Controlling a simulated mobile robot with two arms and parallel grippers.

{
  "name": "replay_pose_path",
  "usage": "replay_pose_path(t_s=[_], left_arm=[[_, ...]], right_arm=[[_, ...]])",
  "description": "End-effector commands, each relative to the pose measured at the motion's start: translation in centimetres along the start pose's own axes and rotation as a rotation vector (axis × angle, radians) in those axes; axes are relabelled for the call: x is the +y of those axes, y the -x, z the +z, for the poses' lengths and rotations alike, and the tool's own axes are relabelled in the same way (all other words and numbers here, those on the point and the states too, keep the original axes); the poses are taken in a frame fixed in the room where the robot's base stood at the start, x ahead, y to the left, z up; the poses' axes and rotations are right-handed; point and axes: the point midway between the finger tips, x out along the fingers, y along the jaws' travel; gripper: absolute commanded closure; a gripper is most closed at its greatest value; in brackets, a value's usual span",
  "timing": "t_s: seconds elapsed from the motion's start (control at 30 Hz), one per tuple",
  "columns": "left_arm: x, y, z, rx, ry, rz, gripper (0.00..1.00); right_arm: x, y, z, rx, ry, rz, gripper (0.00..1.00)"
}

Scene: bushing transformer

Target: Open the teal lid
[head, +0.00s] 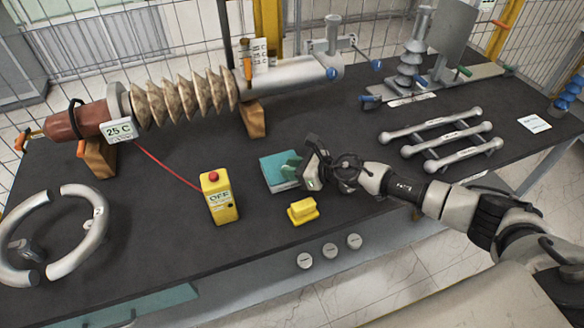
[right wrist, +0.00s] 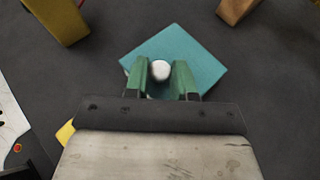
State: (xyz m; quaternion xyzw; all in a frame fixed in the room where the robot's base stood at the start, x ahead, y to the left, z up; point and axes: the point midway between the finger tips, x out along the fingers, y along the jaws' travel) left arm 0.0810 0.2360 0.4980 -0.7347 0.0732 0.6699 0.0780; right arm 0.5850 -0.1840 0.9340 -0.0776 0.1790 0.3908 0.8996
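The knob is hidden in the head view. What is under the lid cannot be seen. My left gripper is not in view.
A yellow box with a red button (head: 220,200) stands left of the lid, and a small yellow block (head: 303,211) lies in front. A large ribbed bushing (head: 185,98) rests behind on wooden blocks. Grey bars (head: 440,133) lie right; curved grey pieces (head: 85,235) lie left.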

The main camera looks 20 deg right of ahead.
Motion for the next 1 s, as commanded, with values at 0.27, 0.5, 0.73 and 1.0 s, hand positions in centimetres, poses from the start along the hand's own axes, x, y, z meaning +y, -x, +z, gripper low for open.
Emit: replay_pose_path(t_s=[0.27,0.5,0.73,1.0], left_arm=[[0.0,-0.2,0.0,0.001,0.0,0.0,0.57],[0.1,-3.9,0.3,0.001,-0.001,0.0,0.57],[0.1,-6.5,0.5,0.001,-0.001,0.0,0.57],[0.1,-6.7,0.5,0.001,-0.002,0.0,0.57]], right_arm=[[-0.1,-0.1,0.0,-0.001,0.0,0.0,1.0],[-3.5,-3.5,0.7,-0.005,0.004,-0.003,1.0],[-6.0,-5.8,1.9,-0.002,0.001,-0.001,1.0],[-6.5,-6.0,2.5,0.001,-0.001,0.001,1.0]])
